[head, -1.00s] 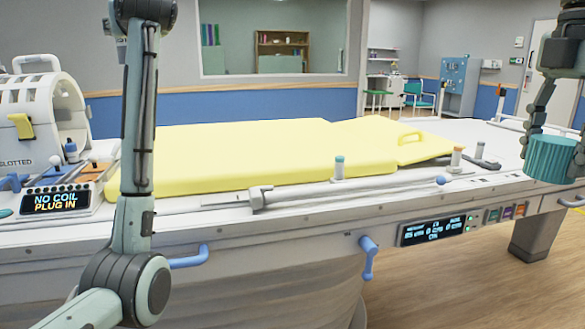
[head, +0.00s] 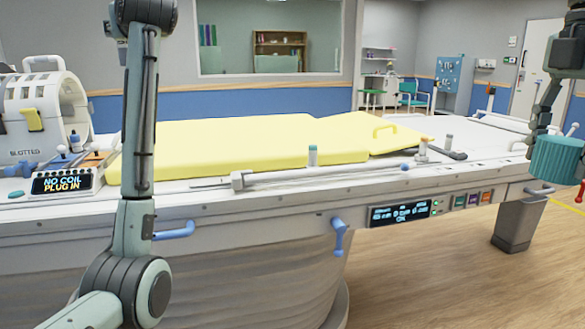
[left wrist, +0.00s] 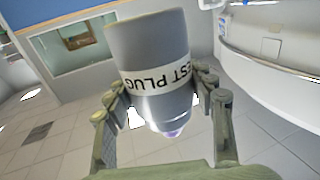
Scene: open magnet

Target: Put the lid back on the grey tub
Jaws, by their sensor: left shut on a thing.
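In the left wrist view, a grey tub (left wrist: 148,45) with a white band reading "EST PLUG", upside down, sits between the fingers of my left gripper (left wrist: 160,98), which is shut on it. Its far end is hidden. In the head view my left arm rises on the left and its gripper is out of the picture. My right gripper (head: 543,128) is at the right edge, with its fingers at the top of a ribbed teal lid (head: 557,160). The lid hangs beyond the table's right part, clear of the floor. The fingers' grip is partly hidden.
A long white scanner table (head: 90,235) with a yellow pad (head: 240,150) crosses in front of me. Blue handles (head: 338,238) stick out from its front. A white coil (head: 45,110) stands at the left. Wooden floor (head: 440,280) is free at the lower right.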

